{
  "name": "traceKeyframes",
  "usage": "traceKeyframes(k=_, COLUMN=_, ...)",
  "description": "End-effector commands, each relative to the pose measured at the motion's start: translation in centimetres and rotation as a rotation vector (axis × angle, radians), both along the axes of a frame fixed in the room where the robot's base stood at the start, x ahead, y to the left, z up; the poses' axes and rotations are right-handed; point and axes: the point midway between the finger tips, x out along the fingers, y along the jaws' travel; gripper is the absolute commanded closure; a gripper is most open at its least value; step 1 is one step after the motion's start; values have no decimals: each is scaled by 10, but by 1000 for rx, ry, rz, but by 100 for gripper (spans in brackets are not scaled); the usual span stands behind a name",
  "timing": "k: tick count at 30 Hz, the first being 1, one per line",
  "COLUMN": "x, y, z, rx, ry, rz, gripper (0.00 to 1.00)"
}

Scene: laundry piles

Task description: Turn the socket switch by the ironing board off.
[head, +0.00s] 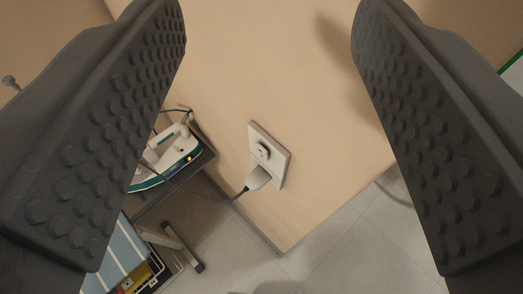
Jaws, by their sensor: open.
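A white socket plate (284,163) is on the beige wall near the middle of the head view, tilted in the picture. It carries a small dark-edged round switch (263,150). The switch's exact setting is too small to tell.
A white and teal iron (168,160) with a small orange light stands on a dark surface (190,180) at left, partly behind the left finger. Blue striped cloth (122,255) lies below it. A wall edge is right of the socket. Grey tiled floor (330,255) shows below.

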Motion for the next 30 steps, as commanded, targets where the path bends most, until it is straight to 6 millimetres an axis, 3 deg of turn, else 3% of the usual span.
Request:
traceKeyframes(k=7, x=0, y=0, z=0, rx=0, ry=0, rz=0, gripper=51)
traceKeyframes(k=12, x=0, y=0, z=0, rx=0, ry=0, rz=0, gripper=98)
traceKeyframes(k=13, x=0, y=0, z=0, rx=0, ry=0, rz=0, gripper=100)
traceKeyframes(k=30, x=0, y=0, z=0, rx=0, ry=0, rz=0, gripper=100)
